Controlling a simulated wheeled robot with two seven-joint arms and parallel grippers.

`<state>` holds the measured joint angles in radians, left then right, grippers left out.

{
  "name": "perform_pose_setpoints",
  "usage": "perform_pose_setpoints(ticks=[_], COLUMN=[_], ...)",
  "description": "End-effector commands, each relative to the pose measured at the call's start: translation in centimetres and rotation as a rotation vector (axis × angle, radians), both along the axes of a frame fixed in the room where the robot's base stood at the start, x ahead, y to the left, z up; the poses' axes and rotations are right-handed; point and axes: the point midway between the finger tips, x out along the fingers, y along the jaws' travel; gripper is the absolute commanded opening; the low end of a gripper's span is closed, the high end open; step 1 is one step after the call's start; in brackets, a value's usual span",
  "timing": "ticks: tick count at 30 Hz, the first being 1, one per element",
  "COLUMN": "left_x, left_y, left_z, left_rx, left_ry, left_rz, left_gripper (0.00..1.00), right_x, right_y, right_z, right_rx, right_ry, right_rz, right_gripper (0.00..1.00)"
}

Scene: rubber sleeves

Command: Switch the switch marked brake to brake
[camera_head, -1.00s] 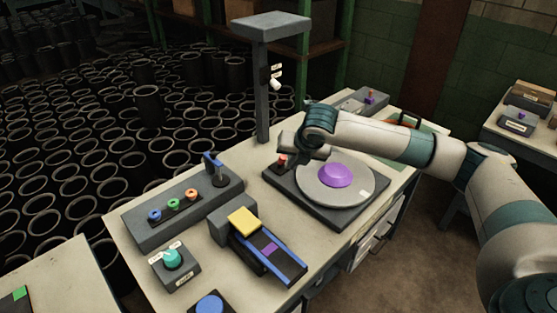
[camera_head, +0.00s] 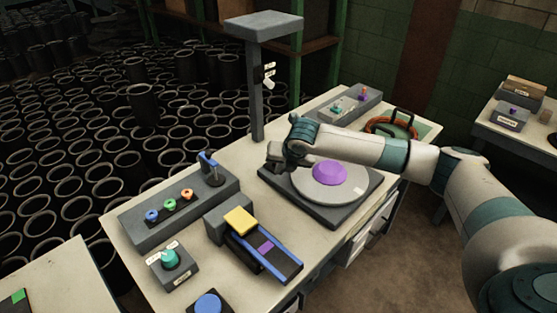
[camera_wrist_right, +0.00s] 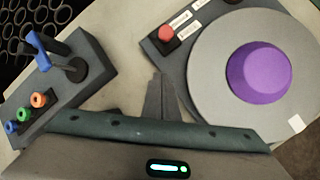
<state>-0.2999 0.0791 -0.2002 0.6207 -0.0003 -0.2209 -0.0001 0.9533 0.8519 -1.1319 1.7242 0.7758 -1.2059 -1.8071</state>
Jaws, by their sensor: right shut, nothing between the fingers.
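The turntable base (camera_head: 335,218) carries a grey disc (camera_head: 357,190) with a purple dome (camera_head: 330,174). In the right wrist view, a red knob (camera_wrist_right: 166,33) sits at the base's corner beside two white labels (camera_wrist_right: 180,22), too small to read. My right gripper hides this knob in the head view. My right gripper (camera_head: 273,164) is shut and empty; its fingertips (camera_wrist_right: 160,78) show beside the base, below the red knob in the picture. A white switch (camera_head: 268,84) with labels is on the grey post (camera_head: 257,110). Which one is marked brake I cannot read. My left gripper is out of view.
A grey panel (camera_head: 150,230) with coloured knobs and a blue-handled lever (camera_head: 209,161) stands left of the turntable. A teal knob box (camera_head: 172,262) and a small conveyor (camera_head: 266,247) are in front. A cable coil (camera_head: 392,127) lies behind my right arm.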

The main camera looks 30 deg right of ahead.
Motion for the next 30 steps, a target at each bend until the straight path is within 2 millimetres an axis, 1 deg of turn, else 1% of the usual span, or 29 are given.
perform_pose_setpoints(ticks=[1, 6, 8, 12, 16, 21, 30], left_x=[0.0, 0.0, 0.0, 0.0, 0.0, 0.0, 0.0], left_y=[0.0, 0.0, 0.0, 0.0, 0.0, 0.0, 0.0], left_z=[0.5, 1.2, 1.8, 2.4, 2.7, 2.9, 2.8], left_rx=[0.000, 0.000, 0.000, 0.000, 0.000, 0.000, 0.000], left_ry=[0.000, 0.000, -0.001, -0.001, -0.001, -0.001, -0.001], left_rz=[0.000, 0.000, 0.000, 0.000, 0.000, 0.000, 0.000], left_gripper=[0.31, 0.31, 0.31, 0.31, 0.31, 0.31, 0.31], right_x=[0.4, 1.9, 2.8, 4.1, 4.9, 5.3, 5.4], right_y=[0.0, 0.0, -0.5, -1.1, -1.5, -1.8, -1.8], right_z=[-0.6, -3.2, -2.7, -2.4, -2.2, -2.2, -2.3], right_rx=[0.000, 0.000, -0.001, -0.001, 0.000, 0.000, -0.001], right_ry=[0.003, 0.003, -0.001, 0.000, -0.001, -0.001, -0.001], right_rz=[-0.003, -0.001, -0.004, -0.002, 0.000, 0.000, 0.001], right_gripper=[0.00, 0.00, 0.00, 0.00, 0.00, 0.00, 0.00])
